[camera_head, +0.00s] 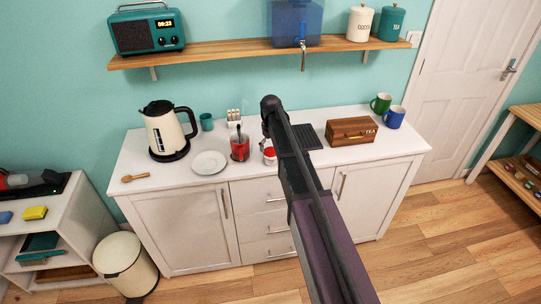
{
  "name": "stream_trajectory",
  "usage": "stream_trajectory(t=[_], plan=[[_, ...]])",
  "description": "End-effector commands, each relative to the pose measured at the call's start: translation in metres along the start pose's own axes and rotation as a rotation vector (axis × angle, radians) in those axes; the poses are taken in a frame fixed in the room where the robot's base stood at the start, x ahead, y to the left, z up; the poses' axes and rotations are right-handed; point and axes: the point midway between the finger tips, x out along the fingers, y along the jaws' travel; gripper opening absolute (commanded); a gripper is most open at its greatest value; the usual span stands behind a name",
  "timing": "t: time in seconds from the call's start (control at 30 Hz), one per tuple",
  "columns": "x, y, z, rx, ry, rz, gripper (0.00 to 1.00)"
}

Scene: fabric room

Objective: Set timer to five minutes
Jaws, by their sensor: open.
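A small red and white item (269,156) stands on the white counter beside my arm, partly hidden by it. It may be the timer, but it is too small for me to make out a dial or setting. My arm reaches in from the lower right, and its wrist is above the counter. My gripper (265,143) is at the arm's far end, just above the red and white item; its fingers are mostly hidden. I cannot tell whether they touch the item.
A red container (239,149) with a utensil and a white plate (209,162) are close on the left. A kettle (165,130) is further left. A wooden tea box (351,131) and mugs (394,117) are on the right. A shelf (220,51) with a radio (147,31) hangs above.

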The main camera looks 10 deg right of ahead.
Motion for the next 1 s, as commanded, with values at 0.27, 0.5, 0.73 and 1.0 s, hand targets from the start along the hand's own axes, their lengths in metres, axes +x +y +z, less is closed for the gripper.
stream_trajectory(t=[0.27, 0.5, 0.73, 1.0], plan=[[0.020, 0.001, 0.000, 0.001, 0.000, 0.000, 1.00], [0.024, 0.001, 0.000, 0.001, 0.000, 0.000, 1.00], [0.023, 0.001, 0.001, 0.001, 0.000, 0.000, 1.00], [0.023, 0.001, 0.001, 0.002, 0.000, 0.000, 0.41]])
